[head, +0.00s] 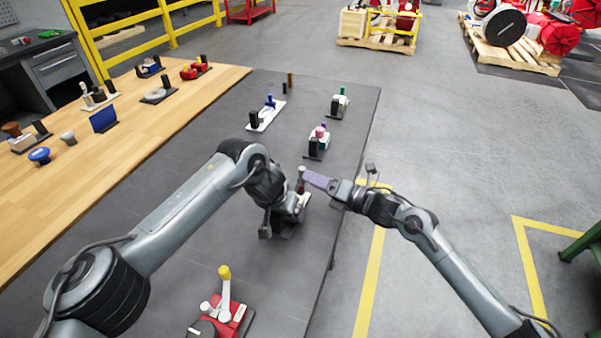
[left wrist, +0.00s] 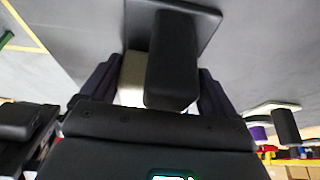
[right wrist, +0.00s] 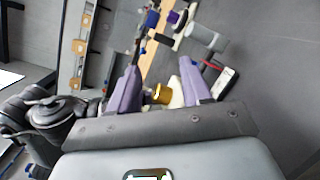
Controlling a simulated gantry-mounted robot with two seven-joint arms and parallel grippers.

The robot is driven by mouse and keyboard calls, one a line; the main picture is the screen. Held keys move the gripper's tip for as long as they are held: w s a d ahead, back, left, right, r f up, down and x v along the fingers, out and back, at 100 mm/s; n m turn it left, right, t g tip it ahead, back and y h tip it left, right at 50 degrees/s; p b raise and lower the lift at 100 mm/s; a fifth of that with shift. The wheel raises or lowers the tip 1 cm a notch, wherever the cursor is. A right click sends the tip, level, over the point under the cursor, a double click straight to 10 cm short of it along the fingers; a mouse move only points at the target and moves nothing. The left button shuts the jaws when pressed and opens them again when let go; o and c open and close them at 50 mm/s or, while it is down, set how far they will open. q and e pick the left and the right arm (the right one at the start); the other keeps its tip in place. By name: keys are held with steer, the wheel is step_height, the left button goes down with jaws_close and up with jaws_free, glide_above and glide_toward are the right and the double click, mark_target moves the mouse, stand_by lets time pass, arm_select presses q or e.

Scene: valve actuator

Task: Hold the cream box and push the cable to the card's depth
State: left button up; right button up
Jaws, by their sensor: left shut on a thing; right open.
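The cream box (left wrist: 131,78) shows in the left wrist view between the dark fingers of my left gripper (left wrist: 155,82), partly hidden by a dark upright block (left wrist: 172,62). My left gripper is shut on it. In the head view the box is mostly hidden by my left gripper (head: 284,212). My right gripper (head: 313,180) has its purple fingers at the box's upper right, close to a small grey and red piece (head: 300,184). In the right wrist view my right gripper (right wrist: 160,68) is open, with a gold cylinder (right wrist: 161,94) between and below the fingers. I cannot tell which piece is the cable.
A red base with a yellow-tipped lever (head: 225,290) stands at the front of the dark table (head: 345,110). Several small fixtures, one with a pink and purple top (head: 319,136), stand farther back. The wooden bench (head: 150,125) runs along the left. Open floor lies to the right.

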steer(key=r+n, duration=0.1)
steer(key=n, duration=0.2)
steer(key=n+g+h, duration=0.2)
steer(key=n+h, duration=0.1)
steer(key=n, duration=0.4)
glide_toward(302, 168)
steer(key=shift+h, duration=0.3)
steer(key=x, duration=1)
steer(key=shift+s+a+f, duration=0.1)
jaws_close()
